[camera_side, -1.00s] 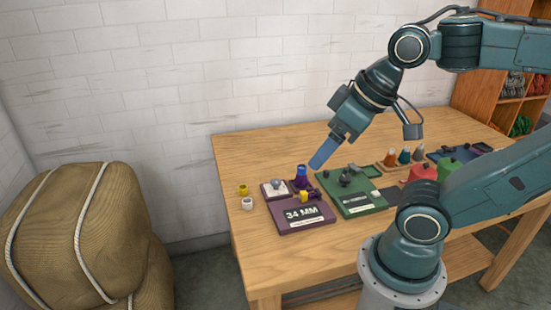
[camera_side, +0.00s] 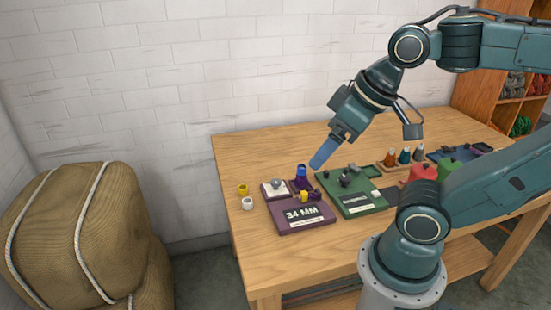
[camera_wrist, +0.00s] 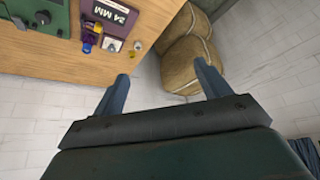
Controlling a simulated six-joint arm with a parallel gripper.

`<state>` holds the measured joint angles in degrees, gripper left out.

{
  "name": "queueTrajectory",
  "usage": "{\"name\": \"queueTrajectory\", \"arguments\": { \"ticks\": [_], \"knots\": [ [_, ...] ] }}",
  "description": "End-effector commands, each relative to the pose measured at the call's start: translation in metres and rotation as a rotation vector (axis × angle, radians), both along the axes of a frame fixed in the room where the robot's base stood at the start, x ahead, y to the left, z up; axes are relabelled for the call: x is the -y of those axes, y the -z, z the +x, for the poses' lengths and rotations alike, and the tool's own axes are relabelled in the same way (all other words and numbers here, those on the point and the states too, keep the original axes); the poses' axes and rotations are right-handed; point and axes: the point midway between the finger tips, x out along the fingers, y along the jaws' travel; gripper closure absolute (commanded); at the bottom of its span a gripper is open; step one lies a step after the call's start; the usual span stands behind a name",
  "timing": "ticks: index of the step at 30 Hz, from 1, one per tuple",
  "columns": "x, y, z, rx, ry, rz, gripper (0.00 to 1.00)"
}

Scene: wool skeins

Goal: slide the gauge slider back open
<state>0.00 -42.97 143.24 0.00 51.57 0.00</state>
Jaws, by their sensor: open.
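I cannot tell which part is the slider. In the wrist view the purple board (camera_wrist: 127,7) is at the top, upside down and partly cut off. My gripper (camera_side: 318,164) is open and empty, in the air above and behind the gauge. Its two separate fingers also show in the wrist view (camera_wrist: 163,72).
A white tile with a grey knob (camera_side: 274,190) and small yellow (camera_side: 243,189) and white (camera_side: 248,203) rings lie left of the gauge. A green device (camera_side: 369,208) stands to its right. Bottles (camera_side: 404,154) and a red container (camera_side: 422,173) are farther right.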

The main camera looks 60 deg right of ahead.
Motion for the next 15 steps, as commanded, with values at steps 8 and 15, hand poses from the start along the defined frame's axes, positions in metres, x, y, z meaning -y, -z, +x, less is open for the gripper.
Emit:
{"name": "queueTrajectory", "arguments": {
  "ticks": [8,15],
  "knots": [
    [0.001,0.000,0.002,-0.004,0.008,0.001,0.58],
    [0.011,0.003,0.018,-0.044,0.065,0.008,0.58]
  ]
}}
